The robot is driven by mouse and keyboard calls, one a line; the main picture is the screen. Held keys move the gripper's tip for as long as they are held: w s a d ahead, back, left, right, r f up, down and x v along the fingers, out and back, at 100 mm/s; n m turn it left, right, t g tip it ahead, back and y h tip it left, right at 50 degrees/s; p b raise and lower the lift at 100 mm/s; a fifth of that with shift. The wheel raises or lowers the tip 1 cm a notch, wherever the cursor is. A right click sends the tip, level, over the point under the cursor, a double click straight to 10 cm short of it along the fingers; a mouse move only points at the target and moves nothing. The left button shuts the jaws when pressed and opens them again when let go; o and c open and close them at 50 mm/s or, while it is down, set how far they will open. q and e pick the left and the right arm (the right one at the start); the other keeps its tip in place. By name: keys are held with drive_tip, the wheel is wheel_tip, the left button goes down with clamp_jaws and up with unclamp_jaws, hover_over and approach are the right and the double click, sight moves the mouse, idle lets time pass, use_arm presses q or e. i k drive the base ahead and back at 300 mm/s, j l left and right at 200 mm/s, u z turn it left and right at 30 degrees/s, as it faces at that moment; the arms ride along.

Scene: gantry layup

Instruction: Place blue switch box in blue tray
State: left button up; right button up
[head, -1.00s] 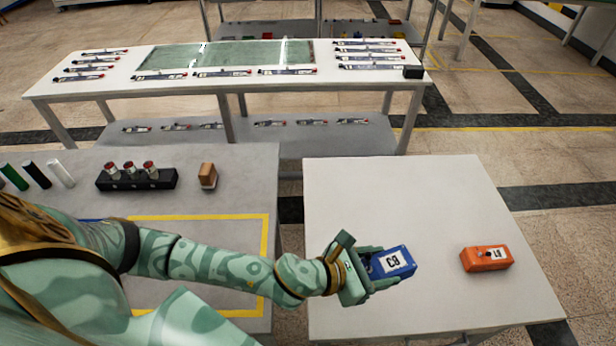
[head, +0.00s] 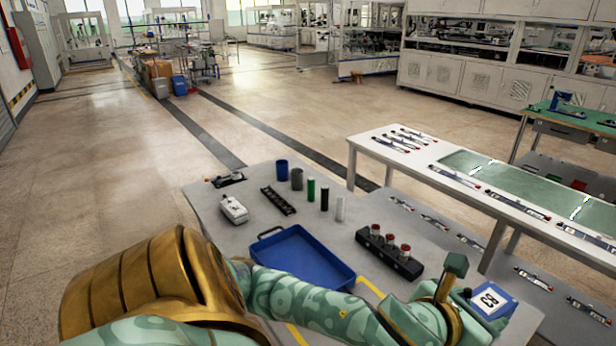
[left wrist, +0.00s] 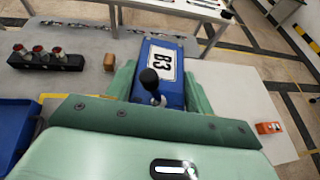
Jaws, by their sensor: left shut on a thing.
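The blue switch box (head: 484,299), with a white label reading B3, is in my left gripper (head: 462,302), at the lower right of the head view. In the left wrist view the box (left wrist: 152,52) sits between the two green fingers, its black toggle facing the camera. The blue tray (head: 301,258) lies on the grey table, left of the gripper in the head view, and looks empty. Its edge also shows at the left of the left wrist view (left wrist: 14,128). My right gripper is not in view.
A black block (head: 389,252) with red-topped parts stands right of the tray. Behind the tray are several cylinders (head: 311,189), a black strip (head: 278,201) and a white device (head: 234,209). The left wrist view shows a brown block (left wrist: 109,62) and an orange box (left wrist: 268,128).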

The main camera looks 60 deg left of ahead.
sight(306, 268)
drive_tip(key=j+u, duration=0.3)
drive_tip(key=j, duration=0.15)
drive_tip(key=i+j+u, duration=0.15)
drive_tip(key=j+u, duration=0.2)
drive_tip(key=i+j+u, duration=0.15)
drive_tip(key=j+u, duration=0.15)
drive_tip(key=j, duration=0.25)
drive_tip(key=i+j, duration=0.1)
drive_tip(key=j, duration=0.15)
